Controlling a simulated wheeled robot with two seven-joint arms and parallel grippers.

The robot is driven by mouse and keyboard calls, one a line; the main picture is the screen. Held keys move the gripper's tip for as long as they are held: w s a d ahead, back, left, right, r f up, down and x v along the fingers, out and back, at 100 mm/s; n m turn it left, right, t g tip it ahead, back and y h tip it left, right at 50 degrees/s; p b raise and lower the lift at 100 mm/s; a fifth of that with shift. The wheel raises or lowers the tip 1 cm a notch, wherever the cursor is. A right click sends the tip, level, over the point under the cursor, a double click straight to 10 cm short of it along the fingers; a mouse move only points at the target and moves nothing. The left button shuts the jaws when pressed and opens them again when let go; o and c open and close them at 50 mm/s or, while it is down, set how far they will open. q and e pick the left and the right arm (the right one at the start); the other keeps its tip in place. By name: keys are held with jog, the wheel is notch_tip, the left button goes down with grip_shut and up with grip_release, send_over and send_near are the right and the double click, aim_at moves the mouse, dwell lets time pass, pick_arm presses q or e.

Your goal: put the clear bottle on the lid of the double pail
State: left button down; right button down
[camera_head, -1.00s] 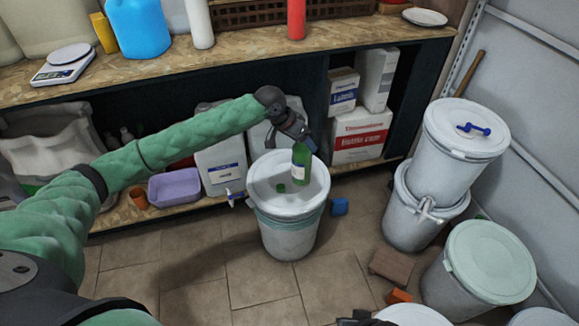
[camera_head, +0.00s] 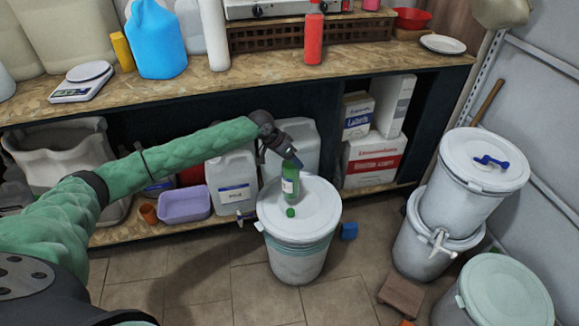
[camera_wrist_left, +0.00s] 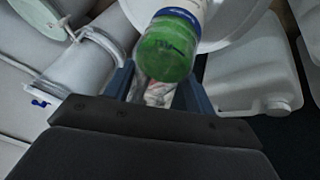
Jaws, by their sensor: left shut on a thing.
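The bottle (camera_head: 290,184) is see-through, with green in it and a pale label. My left gripper (camera_head: 287,158) is shut on its upper end and holds it over the lid of the middle white pail (camera_head: 305,262); I cannot tell if it touches that lid. In the left wrist view the bottle's green part (camera_wrist_left: 167,50) shows just beyond the fingers (camera_wrist_left: 157,92). The double pail (camera_head: 475,185), one white pail set in another, stands at the right. A blue tap-like piece (camera_head: 491,161) lies on its lid. My right gripper is not in view.
A shelf bench (camera_head: 370,57) with jugs and boxes runs behind. A blue block (camera_head: 349,231), a brown block (camera_head: 401,296) and another lidded pail (camera_head: 505,292) are on the floor.

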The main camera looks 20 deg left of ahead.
pick_arm(q)
jog(key=shift+w+a+f+p, duration=0.1)
jog(key=shift+a+f+p, duration=0.15)
jog(key=shift+f, duration=0.7)
jog(key=shift+w+a+f+p, duration=0.15)
jog(key=shift+a+f, duration=0.1)
jog(key=shift+f, duration=1.1)
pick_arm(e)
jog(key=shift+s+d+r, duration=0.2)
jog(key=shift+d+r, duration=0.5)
pick_arm(q)
jog(key=c, duration=0.5)
grip_release()
jog(key=shift+s, duration=0.1)
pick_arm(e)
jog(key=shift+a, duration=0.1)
